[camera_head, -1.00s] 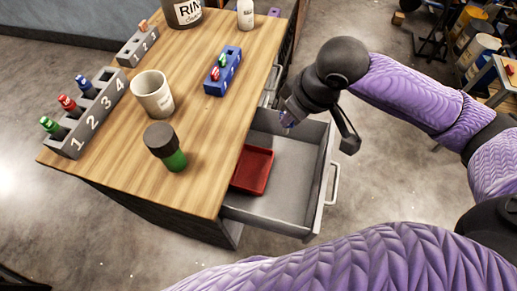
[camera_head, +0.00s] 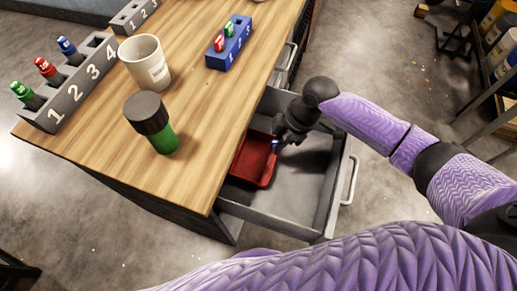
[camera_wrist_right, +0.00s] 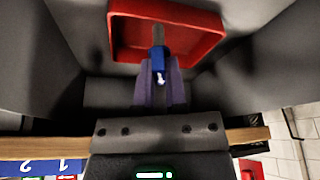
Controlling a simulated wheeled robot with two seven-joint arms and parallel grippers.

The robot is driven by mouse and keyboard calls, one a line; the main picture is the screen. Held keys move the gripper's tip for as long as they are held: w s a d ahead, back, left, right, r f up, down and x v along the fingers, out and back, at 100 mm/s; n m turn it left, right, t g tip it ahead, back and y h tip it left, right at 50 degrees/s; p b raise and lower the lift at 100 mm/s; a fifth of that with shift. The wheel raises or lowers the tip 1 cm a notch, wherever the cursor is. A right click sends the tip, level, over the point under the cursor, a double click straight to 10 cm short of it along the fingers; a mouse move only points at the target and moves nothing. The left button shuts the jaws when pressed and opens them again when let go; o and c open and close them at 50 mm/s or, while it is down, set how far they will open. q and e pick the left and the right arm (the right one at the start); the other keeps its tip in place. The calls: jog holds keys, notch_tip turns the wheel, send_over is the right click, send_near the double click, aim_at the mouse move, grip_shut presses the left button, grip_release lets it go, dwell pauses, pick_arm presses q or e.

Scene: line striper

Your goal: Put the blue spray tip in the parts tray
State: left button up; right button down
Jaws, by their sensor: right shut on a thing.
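My right gripper (camera_head: 277,143) is shut on the blue spray tip (camera_head: 275,146), in the open drawer at the right edge of the red parts tray (camera_head: 241,172). In the right wrist view the blue spray tip (camera_wrist_right: 158,60) sits between the fingertips (camera_wrist_right: 159,72) of the right gripper, its grey end pointing over the red tray (camera_wrist_right: 207,48). The tip overlaps the tray's near rim there; I cannot tell its exact height above the tray floor. My left gripper is not in view.
The grey drawer (camera_head: 295,210) has bare floor right of the tray. On the bench stand a green bottle with a dark cap (camera_head: 163,140), a cream cup (camera_head: 143,68), a grey numbered rack (camera_head: 62,98) and a blue rack (camera_head: 226,57) holding red and green tips.

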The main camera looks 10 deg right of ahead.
jog(key=shift+w+a+f, duration=0.1)
jog(key=shift+a+f, duration=0.15)
jog(key=shift+a, duration=0.2)
jog(key=shift+w+a+f, duration=0.1)
jog(key=shift+a+f, duration=0.15)
jog(key=shift+a, duration=0.2)
jog(key=a+f+b, duration=0.2)
jog(key=a, duration=0.1)
jog(key=shift+w+f, duration=0.25)
jog(key=shift+w, duration=0.05)
jog(key=shift+r, duration=0.15)
jog(key=c, duration=1.1)
grip_release()
jog(key=o, duration=0.4)
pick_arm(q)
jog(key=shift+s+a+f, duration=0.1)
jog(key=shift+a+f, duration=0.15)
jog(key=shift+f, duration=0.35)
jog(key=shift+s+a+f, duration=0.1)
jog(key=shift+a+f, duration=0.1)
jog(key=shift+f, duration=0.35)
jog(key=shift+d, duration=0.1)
